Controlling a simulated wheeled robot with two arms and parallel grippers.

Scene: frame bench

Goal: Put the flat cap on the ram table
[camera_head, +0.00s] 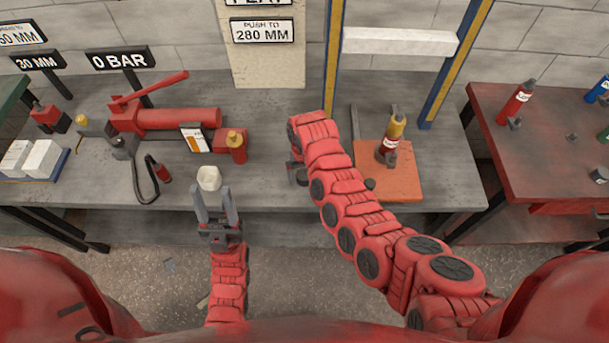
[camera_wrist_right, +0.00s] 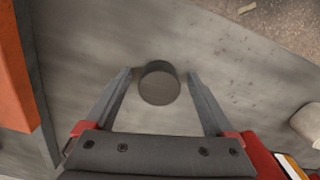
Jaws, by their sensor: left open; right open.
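A dark grey, short round piece, which looks like the flat cap (camera_wrist_right: 159,83), stands on the grey bench between the spread fingers of my right gripper (camera_wrist_right: 160,95) in the right wrist view. Neither finger touches it; there is a gap on both sides. In the head view my right gripper (camera_head: 298,174) is over the bench left of the orange plate, and I cannot make out the cap there. The orange plate (camera_head: 408,188) looks like the ram table; it shows at the left of the wrist view (camera_wrist_right: 14,80). My left gripper (camera_head: 214,205) is open and empty at the bench's front edge.
A white piece (camera_head: 208,178) is just beyond my left gripper. A red hand pump (camera_head: 175,118) with a hose lies at left. A reddish table (camera_head: 545,150) stands at right.

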